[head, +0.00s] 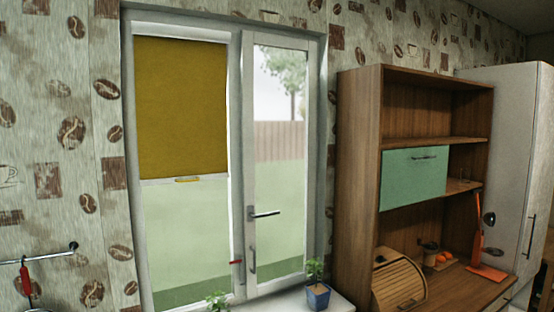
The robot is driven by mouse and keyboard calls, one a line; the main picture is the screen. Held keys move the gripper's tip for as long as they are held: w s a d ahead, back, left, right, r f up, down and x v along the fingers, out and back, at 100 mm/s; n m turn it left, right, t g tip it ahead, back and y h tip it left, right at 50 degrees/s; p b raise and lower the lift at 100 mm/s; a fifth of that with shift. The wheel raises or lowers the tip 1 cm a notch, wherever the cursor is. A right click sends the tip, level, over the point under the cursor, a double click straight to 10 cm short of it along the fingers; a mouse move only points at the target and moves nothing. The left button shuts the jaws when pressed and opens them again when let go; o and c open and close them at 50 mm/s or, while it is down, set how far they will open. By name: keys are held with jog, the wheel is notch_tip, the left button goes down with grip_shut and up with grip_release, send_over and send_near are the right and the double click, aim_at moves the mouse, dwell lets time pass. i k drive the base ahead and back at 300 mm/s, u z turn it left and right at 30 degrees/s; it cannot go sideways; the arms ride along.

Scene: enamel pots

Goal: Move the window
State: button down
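The white-framed window (236,130) is in the middle-left of the head view, set in a papered wall. Its left pane is half covered by a mustard-yellow blind (181,105) with a small yellow pull at its lower edge. The right sash (248,150) has clear glass and a dark lever handle (264,214) that points right, roughly level. I cannot tell whether this sash is fully shut or slightly ajar. A second, upright handle (252,260) shows low on its left side. My gripper is not in view.
A potted plant (317,288) in a blue pot stands on the sill (340,304) under the right sash; another plant (216,301) is partly cut off. A wooden cabinet (358,170) stands close on the right. A rail (50,256) with a red-handled utensil is at left.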

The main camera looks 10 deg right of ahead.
aim_at(248, 38)
jog(key=i, duration=0.9)
jog(key=u, duration=0.85)
jog(key=k, duration=0.7)
jog(key=u, duration=0.5)
jog(key=i, duration=0.5)
jog(key=z, duration=0.05)
